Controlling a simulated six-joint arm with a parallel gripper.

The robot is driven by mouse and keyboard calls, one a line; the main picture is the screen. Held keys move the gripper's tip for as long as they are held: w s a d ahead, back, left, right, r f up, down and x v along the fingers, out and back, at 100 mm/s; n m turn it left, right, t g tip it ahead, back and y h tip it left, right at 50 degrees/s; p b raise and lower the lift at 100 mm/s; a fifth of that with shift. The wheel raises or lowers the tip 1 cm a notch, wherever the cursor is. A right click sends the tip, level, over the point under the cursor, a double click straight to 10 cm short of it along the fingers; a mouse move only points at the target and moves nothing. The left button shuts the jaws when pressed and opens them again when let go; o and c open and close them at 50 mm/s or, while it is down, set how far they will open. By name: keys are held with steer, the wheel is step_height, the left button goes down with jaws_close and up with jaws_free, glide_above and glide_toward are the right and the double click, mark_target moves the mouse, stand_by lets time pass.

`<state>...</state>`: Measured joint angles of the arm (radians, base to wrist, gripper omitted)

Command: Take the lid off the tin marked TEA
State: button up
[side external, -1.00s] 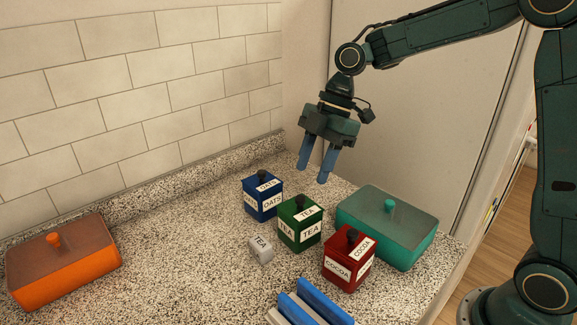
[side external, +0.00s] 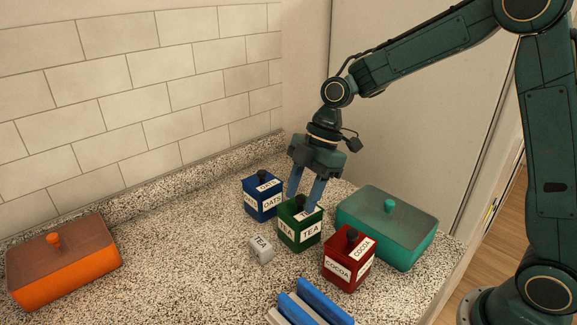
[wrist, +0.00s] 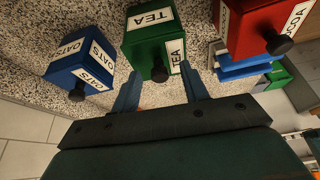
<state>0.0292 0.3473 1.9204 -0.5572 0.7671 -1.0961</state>
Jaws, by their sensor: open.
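The green tin marked TEA (side external: 299,233) stands upright on the counter between the other two tins. Its lid, with a black knob (side external: 300,202), is on it. It also shows in the wrist view (wrist: 147,42), with its knob (wrist: 159,74) toward me. My gripper (side external: 305,203) points down at the top of the TEA tin, its blue fingers apart. In the wrist view, my gripper's fingertips (wrist: 159,80) lie either side of the knob, with a gap to each side. I cannot tell whether the fingertips are level with the knob.
A blue OATS tin (side external: 262,204) and a red COCOA tin (side external: 347,266) flank it closely. A small TEA block (side external: 261,250) lies in front. A teal lidded box (side external: 395,228) is at right, an orange one (side external: 62,270) at left. A blue-railed rack (side external: 312,301) is in front.

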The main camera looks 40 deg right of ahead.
mark_target(303, 196)
steer(key=shift+c, duration=0.3)
jaws_close()
stand_by(0.4)
step_height(303, 196, up, 10)
stand_by(0.6)
stand_by(0.4)
